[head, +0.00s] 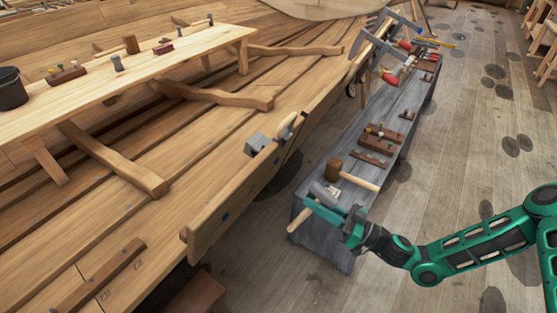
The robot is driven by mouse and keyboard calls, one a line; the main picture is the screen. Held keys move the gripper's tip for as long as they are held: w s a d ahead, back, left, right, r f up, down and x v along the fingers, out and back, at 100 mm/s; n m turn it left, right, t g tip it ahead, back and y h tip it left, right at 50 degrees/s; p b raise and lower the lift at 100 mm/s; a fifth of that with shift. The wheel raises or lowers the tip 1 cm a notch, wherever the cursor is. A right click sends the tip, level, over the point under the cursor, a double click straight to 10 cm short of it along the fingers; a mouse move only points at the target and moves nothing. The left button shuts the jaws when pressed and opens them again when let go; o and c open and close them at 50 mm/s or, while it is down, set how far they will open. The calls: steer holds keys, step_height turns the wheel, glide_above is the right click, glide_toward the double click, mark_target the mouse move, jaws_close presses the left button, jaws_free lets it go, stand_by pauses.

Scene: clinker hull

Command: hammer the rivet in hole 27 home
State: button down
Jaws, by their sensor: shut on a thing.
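My gripper (325,211) is over the near end of the grey bench, shut on a hammer with a grey head (324,193) and a pale wooden handle (299,221). The fingers cross the handle close below the head; the handle's end sticks out to the lower left. It is unclear whether the hammer touches the bench. The hull planking (145,235) fills the left. Small dark marks at lower left look like hole numbers, but hole 27 and its rivet cannot be made out.
The grey bench (322,260) also carries a wooden mallet (334,168), a brown rack (383,135) and red-handled clamps (390,77). A grey block (256,144) sits at the hull's plank edge. A pale plank table (150,70) with tools and a dark bucket (11,88) stands across the hull.

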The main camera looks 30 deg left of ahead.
steer(key=shift+a+r, duration=0.15)
steer(key=shift+a, duration=0.2)
steer(key=shift+d, duration=0.1)
steer(key=v, duration=0.5)
steer(key=shift+s+f, duration=0.15)
steer(key=shift+f, duration=0.15)
stand_by(0.4)
